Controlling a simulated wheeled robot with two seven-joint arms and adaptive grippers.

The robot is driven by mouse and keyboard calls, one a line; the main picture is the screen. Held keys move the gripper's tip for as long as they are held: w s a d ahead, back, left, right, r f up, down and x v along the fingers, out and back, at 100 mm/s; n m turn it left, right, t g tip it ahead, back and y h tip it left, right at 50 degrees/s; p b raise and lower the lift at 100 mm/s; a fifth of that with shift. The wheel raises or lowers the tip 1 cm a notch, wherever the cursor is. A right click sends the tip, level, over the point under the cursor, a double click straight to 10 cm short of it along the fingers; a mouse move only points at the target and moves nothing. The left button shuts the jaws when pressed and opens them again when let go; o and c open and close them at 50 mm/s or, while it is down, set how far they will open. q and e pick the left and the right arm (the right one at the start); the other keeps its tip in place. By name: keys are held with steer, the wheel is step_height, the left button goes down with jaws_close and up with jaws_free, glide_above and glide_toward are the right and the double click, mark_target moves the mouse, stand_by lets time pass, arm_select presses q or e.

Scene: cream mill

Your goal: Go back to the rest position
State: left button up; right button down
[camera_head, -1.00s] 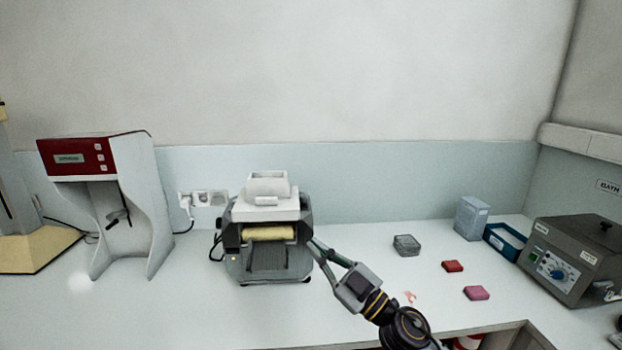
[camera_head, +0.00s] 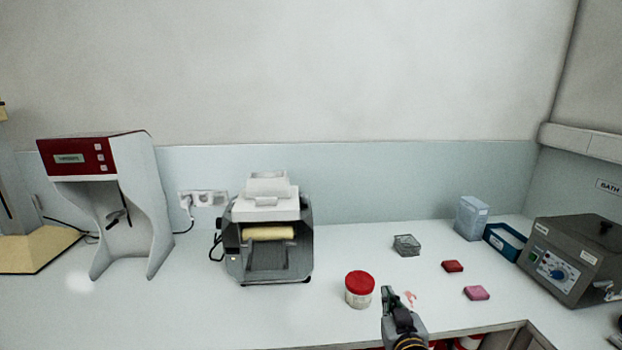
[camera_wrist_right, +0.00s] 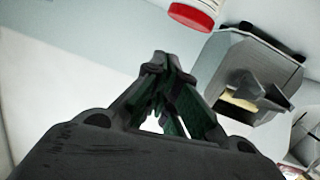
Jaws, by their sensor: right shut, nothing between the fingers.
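My right gripper (camera_head: 387,292) is at the bottom of the head view, right of centre, above the bench's front edge. Its fingers are shut and empty, and they also show closed together in the right wrist view (camera_wrist_right: 160,62). The three-roll mill-like machine (camera_head: 268,262), grey with a white top and a cream roller, stands on the bench left of the gripper. A jar with a red lid (camera_head: 360,289) stands upright just left of the gripper, apart from it. My left gripper is not in view.
A red-and-white machine (camera_head: 155,210) stands at the left. A grey bath unit (camera_head: 575,262), a blue tray (camera_head: 494,240), a pale container (camera_head: 471,218), a small grey box (camera_head: 407,246), a red block (camera_head: 452,266) and a pink block (camera_head: 477,293) are on the right.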

steer(key=s+d+f+g, duration=0.2)
steer(key=s+f+g, duration=0.4)
steer(key=s+f, duration=0.45)
steer(key=s+d+f+g, duration=0.1)
steer(key=s+f+g, duration=0.65)
steer(key=s, duration=0.55)
steer(key=s+f+n, duration=0.1)
steer(key=s+f, duration=0.2)
steer(key=f, duration=3.2)
steer(key=s+d+f+g, duration=0.1)
steer(key=s+d+f, duration=0.1)
steer(key=s+f, duration=0.7)
steer(key=s+d+f, duration=0.2)
steer(key=s+f, duration=0.7)
steer(key=s, duration=0.4)
steer(key=shift+d+f+g, duration=0.2)
steer(key=shift+f+g, duration=0.15)
steer(key=shift+f, duration=0.05)
steer(key=shift+s, duration=0.1)
